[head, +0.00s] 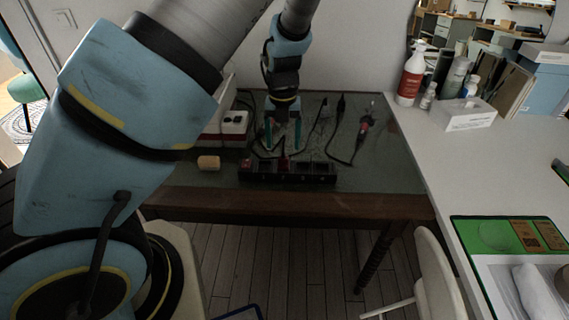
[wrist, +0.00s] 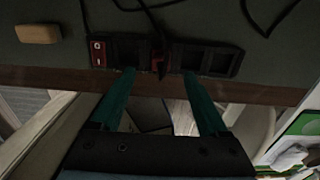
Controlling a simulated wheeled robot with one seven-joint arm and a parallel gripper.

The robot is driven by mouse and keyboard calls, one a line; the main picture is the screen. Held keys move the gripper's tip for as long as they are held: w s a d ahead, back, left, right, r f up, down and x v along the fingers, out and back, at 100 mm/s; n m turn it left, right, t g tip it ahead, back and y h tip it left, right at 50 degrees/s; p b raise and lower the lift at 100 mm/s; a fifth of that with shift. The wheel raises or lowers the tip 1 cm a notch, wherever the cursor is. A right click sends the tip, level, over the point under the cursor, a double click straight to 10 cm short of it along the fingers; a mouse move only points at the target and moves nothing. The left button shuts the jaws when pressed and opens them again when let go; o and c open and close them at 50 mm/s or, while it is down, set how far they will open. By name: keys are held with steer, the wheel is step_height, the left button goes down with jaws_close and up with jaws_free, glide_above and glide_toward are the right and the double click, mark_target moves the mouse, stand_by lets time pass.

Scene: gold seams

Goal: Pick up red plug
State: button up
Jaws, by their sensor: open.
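The red plug (wrist: 160,62) sits in the middle of the black power strip (wrist: 205,58), with a dark cord running up from it in the wrist view. In the head view the plug (head: 283,161) shows small and dark red in the strip (head: 312,180). My gripper (head: 283,150) points down over the table at the strip. Its teal fingers are apart and nothing is held. In the wrist view the fingertips of my gripper (wrist: 159,74) lie on either side of the plug. The gap in height between fingertips and plug cannot be judged.
A red rocker switch (wrist: 97,52) is at the strip's left end. A tan block (head: 208,162) lies left of it on the dark table (head: 385,175). Loose dark cords and a red-and-black corded item (head: 365,125) lie to the right. A white-and-red box (head: 233,122) stands behind left.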

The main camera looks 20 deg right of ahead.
mark_target(283, 157)
steer(key=shift+s+f+p, duration=0.1)
steer(key=shift+f+p, duration=0.45)
steer(key=shift+f, duration=2.6)
jaws_close()
